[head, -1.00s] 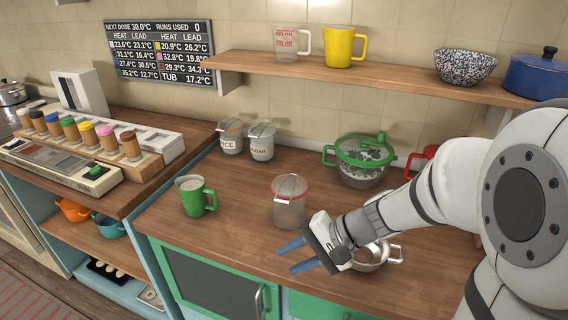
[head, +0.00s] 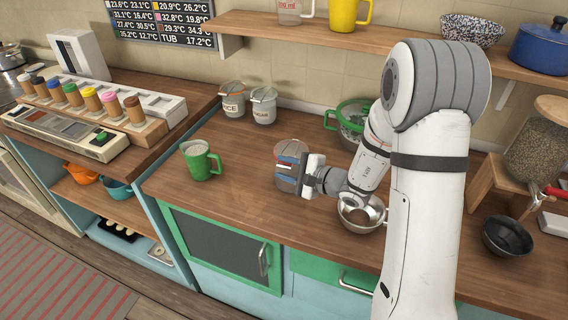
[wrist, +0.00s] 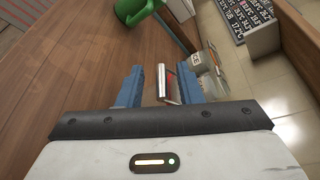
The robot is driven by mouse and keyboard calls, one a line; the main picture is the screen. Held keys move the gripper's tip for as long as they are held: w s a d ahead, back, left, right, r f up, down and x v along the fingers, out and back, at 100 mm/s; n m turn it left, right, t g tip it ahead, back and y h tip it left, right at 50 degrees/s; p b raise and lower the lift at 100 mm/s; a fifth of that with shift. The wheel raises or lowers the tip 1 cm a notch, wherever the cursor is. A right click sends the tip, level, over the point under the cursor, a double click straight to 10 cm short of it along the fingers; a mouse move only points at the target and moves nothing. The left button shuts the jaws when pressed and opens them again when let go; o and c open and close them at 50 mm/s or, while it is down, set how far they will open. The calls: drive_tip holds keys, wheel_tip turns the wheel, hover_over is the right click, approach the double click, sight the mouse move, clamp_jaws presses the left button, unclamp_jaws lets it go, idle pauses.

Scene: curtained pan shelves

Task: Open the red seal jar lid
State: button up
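The red seal jar (head: 289,146) is clear with a red rim and stands upright on the wooden counter. My gripper (head: 286,172) is at its near right side, with blue fingers at the height of its upper part and hiding much of it. In the wrist view a metal lid handle (wrist: 161,80) with a bit of red beside it lies between the two blue fingers (wrist: 158,88). The fingers are apart, with gaps on both sides of the handle. I cannot tell whether either finger touches the jar. The lid looks to be on the jar.
A green mug (head: 196,163) stands left of the jar, and two lidded canisters (head: 232,104) (head: 264,108) behind it. A green pot (head: 345,122) and a steel pan (head: 361,221) are to the right, near my arm. A shelf (head: 300,40) runs above.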

drive_tip(key=shift+w+a+f, duration=0.15)
drive_tip(key=shift+w+a, duration=0.25)
drive_tip(key=shift+a, duration=0.2)
clamp_jaws()
